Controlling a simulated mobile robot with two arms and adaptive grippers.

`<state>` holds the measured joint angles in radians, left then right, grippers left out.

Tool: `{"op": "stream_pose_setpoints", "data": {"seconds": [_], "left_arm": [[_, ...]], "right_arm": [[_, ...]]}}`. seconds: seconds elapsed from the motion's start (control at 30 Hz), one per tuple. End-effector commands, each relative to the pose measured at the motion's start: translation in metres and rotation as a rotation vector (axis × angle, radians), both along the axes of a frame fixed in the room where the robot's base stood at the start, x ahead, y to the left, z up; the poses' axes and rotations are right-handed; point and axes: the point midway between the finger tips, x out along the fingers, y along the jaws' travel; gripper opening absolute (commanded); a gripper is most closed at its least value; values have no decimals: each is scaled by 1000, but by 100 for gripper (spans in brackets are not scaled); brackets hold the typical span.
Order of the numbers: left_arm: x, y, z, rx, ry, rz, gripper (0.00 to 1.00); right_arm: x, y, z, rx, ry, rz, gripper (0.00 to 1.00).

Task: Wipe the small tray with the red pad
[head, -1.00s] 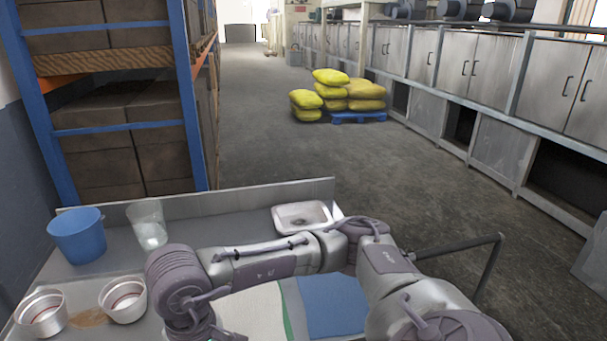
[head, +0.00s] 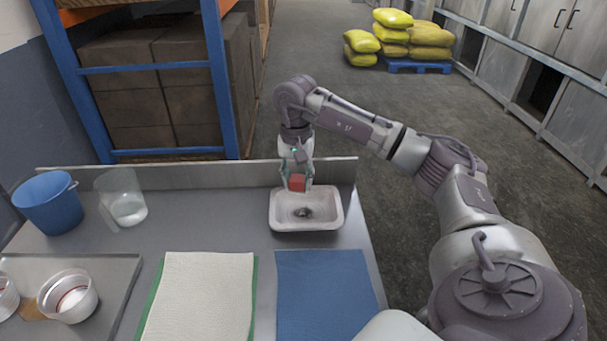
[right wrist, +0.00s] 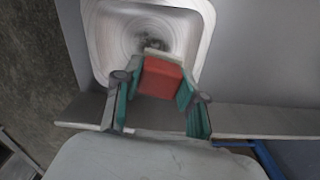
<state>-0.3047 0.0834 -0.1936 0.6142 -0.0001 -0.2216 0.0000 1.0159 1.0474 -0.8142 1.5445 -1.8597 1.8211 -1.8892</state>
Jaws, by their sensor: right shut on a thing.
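The small tray (head: 281,222) is white, with a dark smudge in its middle, and sits at the back right of the table. It also shows in the right wrist view (right wrist: 98,40). My right gripper (head: 297,182) is shut on the red pad (head: 297,183), over the tray's far edge. In the right wrist view the pad (right wrist: 160,77) sits between the green fingers, with a pale strip along its far edge. I cannot tell whether the pad touches the tray. My left gripper is not in view.
A blue mat (head: 325,290) and a whitish cloth (head: 205,290) lie in front of the tray. A blue bucket (head: 50,205) and a clear container (head: 122,195) stand at the back left. White cups (head: 68,297) stand on a grey tray (head: 110,290) at the left. A raised ledge (head: 220,174) runs behind.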

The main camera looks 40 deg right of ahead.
Motion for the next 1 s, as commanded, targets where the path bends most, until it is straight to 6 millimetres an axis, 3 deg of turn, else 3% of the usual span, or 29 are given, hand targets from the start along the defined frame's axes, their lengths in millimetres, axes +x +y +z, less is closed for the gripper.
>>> {"op": "stream_pose_setpoints", "data": {"seconds": [0.1,0.2,0.8,1.0], "left_arm": [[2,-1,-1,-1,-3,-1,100],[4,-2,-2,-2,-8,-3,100],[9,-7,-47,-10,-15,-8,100],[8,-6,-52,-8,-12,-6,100]], "right_arm": [[2,-17,2,6,-1,-56,13],[3,-21,0,7,-1,-70,13],[2,-21,-53,6,-1,-67,13],[2,-21,-58,6,-2,-67,13]]}}
